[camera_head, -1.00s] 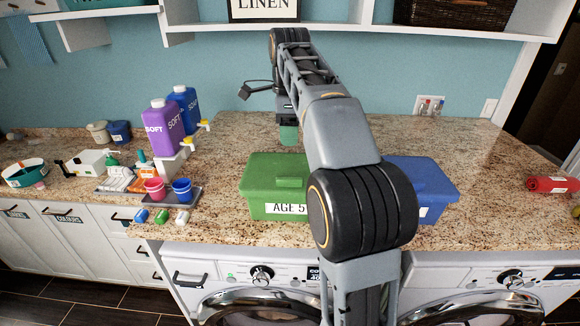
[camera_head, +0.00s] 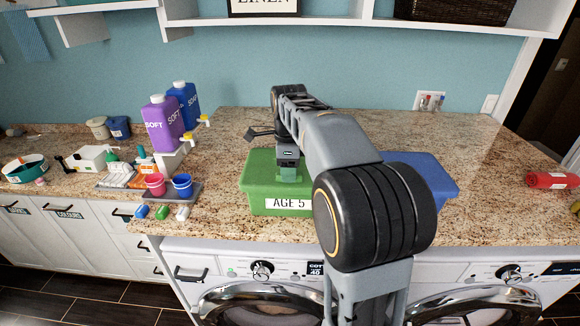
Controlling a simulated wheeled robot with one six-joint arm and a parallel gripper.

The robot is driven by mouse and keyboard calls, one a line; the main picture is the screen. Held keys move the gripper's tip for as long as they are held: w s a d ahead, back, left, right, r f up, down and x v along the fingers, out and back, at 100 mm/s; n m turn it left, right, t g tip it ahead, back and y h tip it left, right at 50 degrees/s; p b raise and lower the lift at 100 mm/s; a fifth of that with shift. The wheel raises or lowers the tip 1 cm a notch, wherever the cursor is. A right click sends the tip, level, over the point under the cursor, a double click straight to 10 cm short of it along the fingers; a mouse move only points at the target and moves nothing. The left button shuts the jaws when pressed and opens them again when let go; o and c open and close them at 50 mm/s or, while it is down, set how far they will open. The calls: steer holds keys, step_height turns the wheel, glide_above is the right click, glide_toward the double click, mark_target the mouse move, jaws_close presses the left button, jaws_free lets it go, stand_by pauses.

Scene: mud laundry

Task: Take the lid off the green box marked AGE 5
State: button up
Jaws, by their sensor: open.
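The green box (camera_head: 262,201) stands on the granite counter with a white label reading AGE 5 on its front. Its green lid (camera_head: 260,167) is on top of it. My gripper (camera_head: 289,174) is low over the middle of the lid, in front of it as seen from here. It is open, but its fingertips blend with the green lid, and I cannot tell whether they touch it. My arm hides the right side of the box.
A blue box (camera_head: 430,182) stands to the right, partly behind my arm. A purple SOFT bottle (camera_head: 160,127), a blue bottle (camera_head: 184,104) and a tray with pink and blue cups (camera_head: 182,187) are to the left. The counter's right part is mostly clear.

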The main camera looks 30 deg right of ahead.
steer(key=shift+f, duration=0.6)
steer(key=shift+c, duration=0.2)
jaws_close()
